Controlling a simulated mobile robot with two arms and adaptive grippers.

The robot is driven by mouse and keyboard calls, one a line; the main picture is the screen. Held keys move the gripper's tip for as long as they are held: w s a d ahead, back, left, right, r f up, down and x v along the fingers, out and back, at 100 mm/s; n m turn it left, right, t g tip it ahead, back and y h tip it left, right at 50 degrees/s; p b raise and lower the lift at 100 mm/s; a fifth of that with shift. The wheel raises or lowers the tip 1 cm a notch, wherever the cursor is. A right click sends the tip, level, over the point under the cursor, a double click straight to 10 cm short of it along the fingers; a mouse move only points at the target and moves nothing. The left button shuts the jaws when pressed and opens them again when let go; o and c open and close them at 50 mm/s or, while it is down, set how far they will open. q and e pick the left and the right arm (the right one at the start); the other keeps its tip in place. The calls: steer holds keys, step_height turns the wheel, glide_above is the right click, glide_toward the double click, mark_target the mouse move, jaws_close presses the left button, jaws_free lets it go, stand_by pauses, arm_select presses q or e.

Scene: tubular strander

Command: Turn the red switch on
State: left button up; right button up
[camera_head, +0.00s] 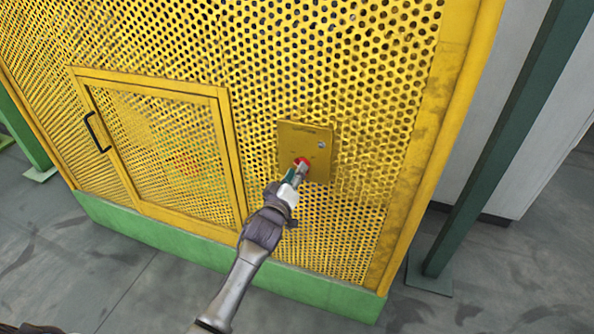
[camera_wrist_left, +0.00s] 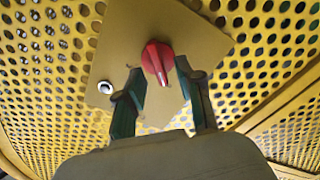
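The red switch (camera_head: 301,162) is a rotary knob on a yellow square plate (camera_head: 305,138) fixed to the perforated yellow panel. In the left wrist view the red switch (camera_wrist_left: 157,60) shows a raised grip bar, slightly tilted. My left gripper (camera_head: 297,174) is at the switch in the head view and covers part of it. In the left wrist view the left gripper (camera_wrist_left: 157,82) has its two green-dark fingers apart, one on each side of the switch's lower part. Gaps show between the fingers and the knob. My right gripper is not in view.
A small round silver lock (camera_wrist_left: 105,87) sits on the plate near one corner. A framed mesh door (camera_head: 160,150) with a black handle (camera_head: 97,132) is to the left. A green base rail (camera_head: 160,235) runs below the panel. A dark green post (camera_head: 500,140) stands right.

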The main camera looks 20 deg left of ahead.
arm_select(q)
steer(key=shift+w, duration=0.6)
jaws_close()
